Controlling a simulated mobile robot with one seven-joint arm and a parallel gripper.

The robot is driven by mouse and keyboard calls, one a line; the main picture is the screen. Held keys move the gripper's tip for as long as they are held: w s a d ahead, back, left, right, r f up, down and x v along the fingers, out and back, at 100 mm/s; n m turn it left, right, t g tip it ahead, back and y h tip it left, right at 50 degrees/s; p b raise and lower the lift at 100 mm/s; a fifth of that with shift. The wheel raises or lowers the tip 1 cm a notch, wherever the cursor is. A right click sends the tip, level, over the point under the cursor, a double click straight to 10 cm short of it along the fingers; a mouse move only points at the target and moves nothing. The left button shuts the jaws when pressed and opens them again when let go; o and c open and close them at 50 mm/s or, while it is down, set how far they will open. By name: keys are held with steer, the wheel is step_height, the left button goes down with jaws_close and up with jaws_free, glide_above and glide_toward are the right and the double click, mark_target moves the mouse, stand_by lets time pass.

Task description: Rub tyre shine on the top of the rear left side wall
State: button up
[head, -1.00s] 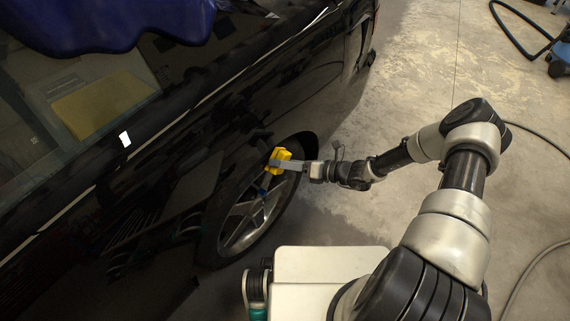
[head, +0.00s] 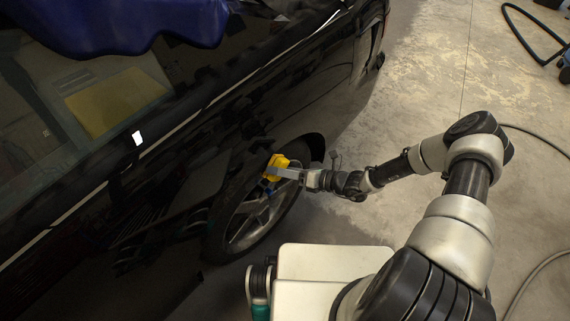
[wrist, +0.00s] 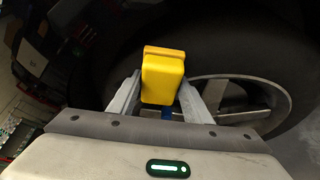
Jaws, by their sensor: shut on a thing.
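The wheel's tyre (head: 222,208) is dark, around a spoked silver rim (head: 254,214), under the arch of a black car. The tyre also fills the upper part of the wrist view (wrist: 225,45). My gripper (head: 282,172) is shut on a yellow applicator (head: 276,165), with a bit of blue below it. In the wrist view the applicator (wrist: 163,77) stands between my two grey fingers, in front of the tyre. It is at the upper part of the wheel, near the arch. I cannot tell whether it touches the side wall; its far face is hidden.
The black car body (head: 190,130) rises on the left, close to my gripper. A blue cloth (head: 130,22) lies on the car at the top left. A hose (head: 535,35) and a cable (head: 540,143) lie on the floor at right. The concrete floor (head: 410,95) between is clear.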

mark_target(289, 161)
steer(key=shift+a, duration=0.1)
steer(key=shift+w+f, duration=0.1)
steer(key=shift+w, duration=0.05)
steer(key=shift+w+d+b, duration=0.8)
steer(key=shift+w+b, duration=0.15)
steer(key=shift+b, duration=0.05)
steer(key=shift+w+d+b, duration=0.3)
steer(key=shift+w, duration=0.15)
steer(key=shift+w+d+r, duration=0.1)
steer(key=shift+w+r, duration=0.1)
steer(key=s+d+p, duration=0.1)
steer(key=s+d, duration=0.3)
steer(key=shift+d, duration=0.35)
steer(key=shift+f, duration=0.1)
